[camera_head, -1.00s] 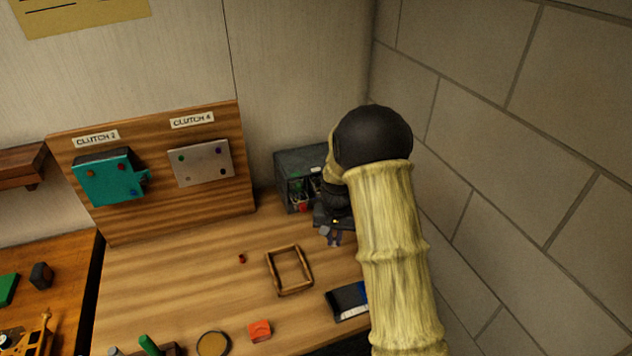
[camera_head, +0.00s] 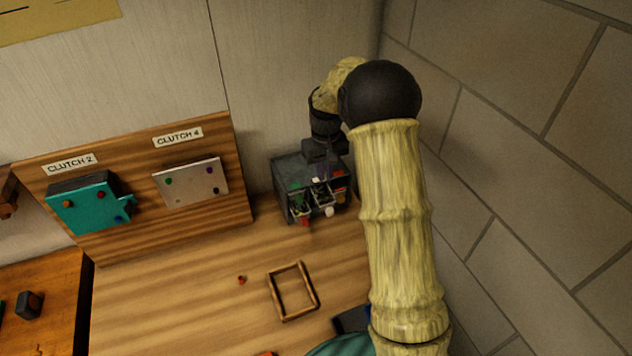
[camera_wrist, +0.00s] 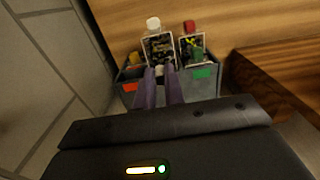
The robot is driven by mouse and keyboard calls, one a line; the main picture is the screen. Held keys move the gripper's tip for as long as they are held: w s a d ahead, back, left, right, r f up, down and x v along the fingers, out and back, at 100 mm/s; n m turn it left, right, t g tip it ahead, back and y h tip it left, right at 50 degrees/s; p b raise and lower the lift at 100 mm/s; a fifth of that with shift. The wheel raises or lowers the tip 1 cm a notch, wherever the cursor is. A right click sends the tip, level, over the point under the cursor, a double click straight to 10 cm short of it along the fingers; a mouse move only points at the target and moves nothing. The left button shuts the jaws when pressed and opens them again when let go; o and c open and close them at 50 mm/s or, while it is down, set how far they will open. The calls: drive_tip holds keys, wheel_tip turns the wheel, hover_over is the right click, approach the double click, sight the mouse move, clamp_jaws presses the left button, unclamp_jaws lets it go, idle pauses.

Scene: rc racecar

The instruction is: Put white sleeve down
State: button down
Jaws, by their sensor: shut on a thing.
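My gripper (camera_wrist: 163,88) is shut, with its two purple fingers close together in the wrist view. A small pale patch shows between the fingertips, most likely the white sleeve, though a white label on the bin could be behind it. The fingers point down over the grey divided bin (camera_wrist: 206,90). In the head view my gripper (camera_head: 323,168) is above the bin's back part (camera_head: 284,170), partly hidden by my own arm. The bin has green, white and red labels. Its compartments hold cards and small parts, including a white-topped piece (camera_wrist: 153,24) and a red-topped piece (camera_wrist: 190,27).
A wooden frame (camera_head: 272,290) and a small red part (camera_head: 241,280) lie on the table. A board with a teal plate (camera_head: 85,208) and a silver plate (camera_head: 190,185) stands left of the bin. A block wall (camera_head: 520,130) rises close on the right.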

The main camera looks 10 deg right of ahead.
drive_tip(key=shift+s+d, duration=0.1)
drive_tip(key=shift+s, duration=0.05)
drive_tip(key=p, duration=0.2)
approach(325, 196)
drive_tip(key=s+f, duration=0.2)
drive_tip(key=s, duration=0.1)
drive_tip(key=shift+a+f, duration=0.35)
drive_tip(key=shift+f+p, duration=0.8)
drive_tip(key=shift+f, duration=1.1)
drive_tip(key=shift+f, duration=0.1)
drive_tip(key=c, duration=1.8)
unclamp_jaws()
drive_tip(key=shift+o, duration=0.2)
